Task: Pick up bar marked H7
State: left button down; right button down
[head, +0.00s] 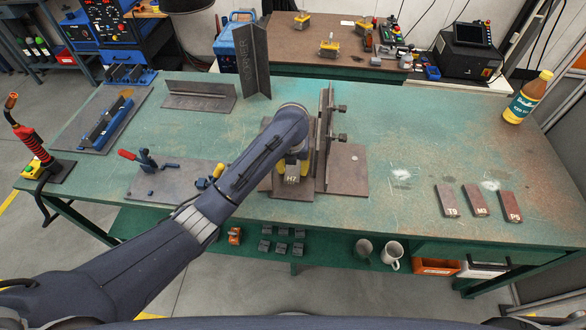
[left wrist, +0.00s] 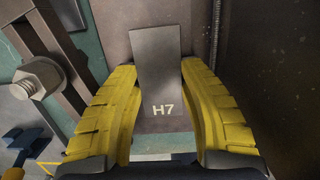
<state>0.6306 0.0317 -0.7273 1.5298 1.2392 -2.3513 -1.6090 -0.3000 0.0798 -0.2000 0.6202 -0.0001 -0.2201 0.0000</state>
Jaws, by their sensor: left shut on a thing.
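The bar marked H7 (head: 292,180) is a grey metal block with white lettering, at the fixture with upright plates near the middle of the bench. In the left wrist view the bar (left wrist: 158,75) stands between the yellow fingers. My left gripper (left wrist: 157,72) is shut on it, with one finger along each side. In the head view the left gripper (head: 298,165) is partly hidden under my own forearm. I cannot tell whether the bar touches the plate below it. My right gripper is not in view.
The fixture's upright steel plate (head: 327,135) with bolts stands close to the right of the bar. Other bars, including M3 (head: 475,200), lie at the right of the green bench (head: 420,130). A red-handled clamp (head: 147,160) is at left. A bottle (head: 528,97) stands at far right.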

aim_at(293, 168)
pick_arm(q)
notch_tip(293, 168, up, 20)
dwell(1.0)
